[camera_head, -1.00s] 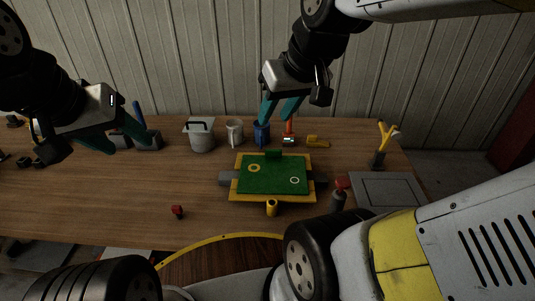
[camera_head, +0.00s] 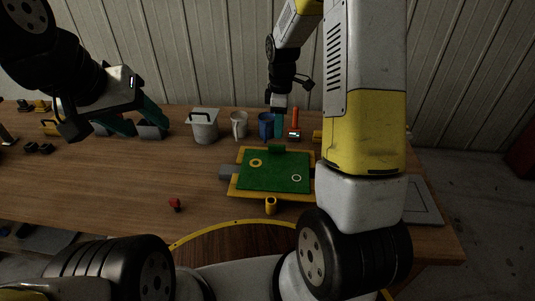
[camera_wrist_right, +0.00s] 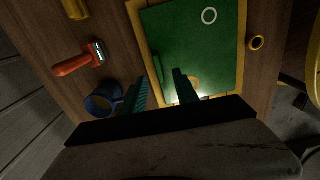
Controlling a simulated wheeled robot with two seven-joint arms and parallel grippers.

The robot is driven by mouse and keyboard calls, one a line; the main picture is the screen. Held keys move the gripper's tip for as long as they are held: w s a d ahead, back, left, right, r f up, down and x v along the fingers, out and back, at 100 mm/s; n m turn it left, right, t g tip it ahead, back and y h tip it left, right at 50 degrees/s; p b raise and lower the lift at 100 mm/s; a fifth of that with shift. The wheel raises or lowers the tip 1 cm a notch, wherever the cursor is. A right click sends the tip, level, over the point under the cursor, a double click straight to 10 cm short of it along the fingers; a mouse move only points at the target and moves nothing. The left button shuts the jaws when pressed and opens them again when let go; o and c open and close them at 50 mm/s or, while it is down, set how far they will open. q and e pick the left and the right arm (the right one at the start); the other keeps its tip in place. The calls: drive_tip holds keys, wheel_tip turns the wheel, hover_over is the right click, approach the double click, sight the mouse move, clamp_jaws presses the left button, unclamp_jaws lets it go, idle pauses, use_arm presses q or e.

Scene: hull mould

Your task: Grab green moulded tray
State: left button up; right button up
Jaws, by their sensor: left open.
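The green moulded tray (camera_head: 272,175) lies flat in a yellow frame (camera_head: 237,187) on the wooden table. It has a yellow ring and a white ring on it and an upright green tab at its far edge. It also fills the upper middle of the right wrist view (camera_wrist_right: 195,48). My right gripper (camera_head: 279,126) is above the table just beyond the tray's far edge, apart from it. In the right wrist view its teal fingers (camera_wrist_right: 162,90) are spread with nothing between them. My left gripper (camera_head: 140,120) is open and empty, over the table's left side.
A small red piece (camera_head: 175,204) lies front left. Table left of the tray is mostly clear.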

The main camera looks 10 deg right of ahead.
sight(277, 145)
drive_tip(key=f, duration=0.8)
drive_tip(key=shift+w+a+f, duration=0.2)
drive_tip(key=shift+w+f, duration=0.15)
clamp_jaws()
idle(1.0)
